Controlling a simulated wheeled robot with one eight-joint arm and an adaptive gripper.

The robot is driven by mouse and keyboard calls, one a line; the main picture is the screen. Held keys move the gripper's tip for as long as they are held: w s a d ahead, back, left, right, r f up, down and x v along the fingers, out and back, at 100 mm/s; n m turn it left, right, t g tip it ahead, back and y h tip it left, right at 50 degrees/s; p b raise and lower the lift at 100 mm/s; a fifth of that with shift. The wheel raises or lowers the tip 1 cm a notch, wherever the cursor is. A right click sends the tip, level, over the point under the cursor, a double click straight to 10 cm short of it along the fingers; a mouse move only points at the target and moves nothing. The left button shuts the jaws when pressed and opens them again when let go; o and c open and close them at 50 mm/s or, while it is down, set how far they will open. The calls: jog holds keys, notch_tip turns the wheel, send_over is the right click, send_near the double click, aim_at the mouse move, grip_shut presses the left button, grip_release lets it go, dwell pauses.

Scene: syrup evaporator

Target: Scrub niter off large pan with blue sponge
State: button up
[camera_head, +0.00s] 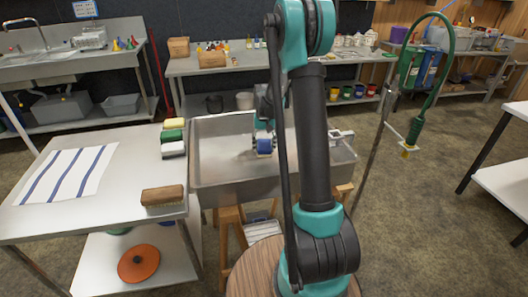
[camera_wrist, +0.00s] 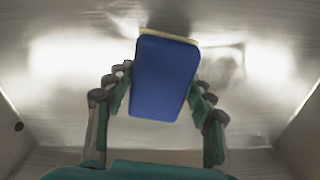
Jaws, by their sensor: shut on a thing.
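The large pan (camera_head: 215,190) is a wide metal basin on wooden stools in the middle of the head view. Its bare metal floor and walls fill the wrist view (camera_wrist: 60,100). My gripper (camera_head: 264,140) is inside the pan and shut on the blue sponge (camera_head: 264,147). In the wrist view the blue sponge (camera_wrist: 163,80) sits between the two fingers, with a pale strip along its far edge. Whether the sponge touches the pan floor I cannot tell. A faint patch (camera_wrist: 225,62) shows beside the sponge; whether it is niter or glare is unclear. My arm hides part of the pan.
Yellow, green and white sponges (camera_head: 173,136) lie on the left table near the pan. A wooden brush (camera_head: 163,196) and a striped cloth (camera_head: 68,175) lie there too. A green hose (camera_head: 415,130) hangs at right. Open floor (camera_head: 430,220) lies to the right.

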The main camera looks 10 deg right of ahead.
aim_at(264, 144)
jog(key=shift+r, duration=1.95)
